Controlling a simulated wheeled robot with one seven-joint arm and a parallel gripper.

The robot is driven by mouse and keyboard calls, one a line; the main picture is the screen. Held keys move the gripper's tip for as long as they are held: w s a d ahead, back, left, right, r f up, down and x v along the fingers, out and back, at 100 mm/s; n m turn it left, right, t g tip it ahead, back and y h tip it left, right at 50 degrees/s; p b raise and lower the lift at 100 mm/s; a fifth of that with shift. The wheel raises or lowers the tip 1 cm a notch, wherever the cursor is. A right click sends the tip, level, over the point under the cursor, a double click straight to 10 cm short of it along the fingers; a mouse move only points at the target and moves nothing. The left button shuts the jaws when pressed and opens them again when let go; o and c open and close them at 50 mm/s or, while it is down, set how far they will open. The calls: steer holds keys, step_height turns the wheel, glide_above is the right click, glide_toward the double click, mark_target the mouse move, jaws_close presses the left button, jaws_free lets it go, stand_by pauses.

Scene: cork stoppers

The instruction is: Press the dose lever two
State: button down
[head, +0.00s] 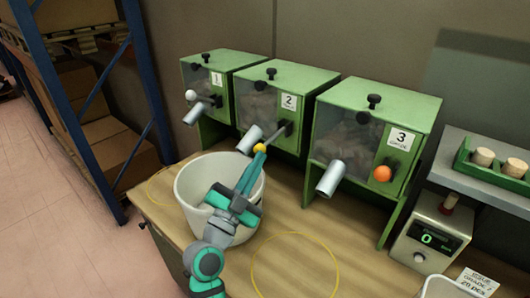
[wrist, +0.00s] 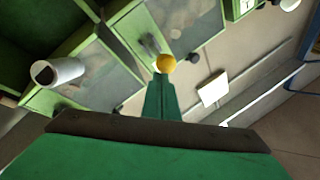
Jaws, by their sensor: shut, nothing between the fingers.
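Three green dispensers with clear fronts stand in a row, labelled 1, 2 and 3. The middle one, dispenser 2 (head: 276,88), has a grey spout (head: 249,139) and a lever with a yellow knob (head: 259,148). My gripper (head: 256,158) is shut, with its tip at or just beside the yellow knob. In the wrist view the yellow knob (wrist: 165,64) sits right at the tip of my shut fingers (wrist: 161,80). I cannot tell whether they touch. A white bucket (head: 190,190) stands below the spout, under my arm.
Dispenser 1 (head: 215,65) has a white knob (head: 191,95); dispenser 3 (head: 410,110) has an orange knob (head: 382,174). At right are a scale reading 0 (head: 432,238) and a green rack of corks (head: 490,175). A yellow ring (head: 293,263) marks clear tabletop.

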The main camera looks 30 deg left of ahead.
steer(key=shift+w+f, duration=0.25)
steer(key=shift+f, duration=0.35)
steer(key=shift+w+f, duration=0.2)
steer(key=shift+f, duration=0.35)
steer(key=s+d+f, duration=0.3)
steer(key=s+f, duration=0.3)
steer(key=s, duration=0.3)
steer(key=shift+s+d, duration=0.3)
steer(key=shift+s+a, duration=0.1)
steer(key=shift+a, duration=0.05)
